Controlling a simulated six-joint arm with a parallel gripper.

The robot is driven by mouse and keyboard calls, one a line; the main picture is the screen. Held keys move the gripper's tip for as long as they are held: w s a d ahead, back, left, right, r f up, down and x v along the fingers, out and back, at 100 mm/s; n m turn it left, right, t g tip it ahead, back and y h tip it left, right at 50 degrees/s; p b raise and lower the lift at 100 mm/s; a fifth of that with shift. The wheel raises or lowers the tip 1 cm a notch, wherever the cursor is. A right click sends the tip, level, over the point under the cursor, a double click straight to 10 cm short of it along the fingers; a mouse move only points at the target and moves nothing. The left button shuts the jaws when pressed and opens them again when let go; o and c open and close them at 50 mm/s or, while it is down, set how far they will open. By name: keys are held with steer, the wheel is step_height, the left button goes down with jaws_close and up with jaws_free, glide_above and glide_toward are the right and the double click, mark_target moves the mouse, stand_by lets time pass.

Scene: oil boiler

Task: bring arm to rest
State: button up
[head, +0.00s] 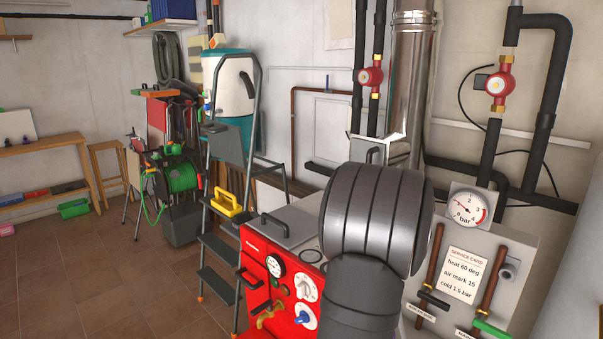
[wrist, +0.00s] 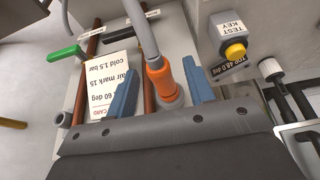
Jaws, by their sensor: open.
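My gripper (wrist: 160,67) shows in the wrist view as two blue-grey fingers spread apart. A grey hose with an orange fitting (wrist: 162,82) shows between the fingers; it looks clear of both, but I cannot tell how far beyond them it lies. My dark grey arm (head: 376,220) fills the lower middle of the head view and hides my gripper there. The service card (head: 464,270) is on the pale panel to the right of my arm. It also shows upside down in the wrist view (wrist: 112,88), left of the fingers.
The red boiler front (head: 287,295) with dials stands left of my arm. A pressure gauge (head: 467,208) and a green lever (head: 492,328) are on the right. A yellow test key button (wrist: 235,51) is near the gripper.

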steer(key=shift+s+a+r, duration=0.15)
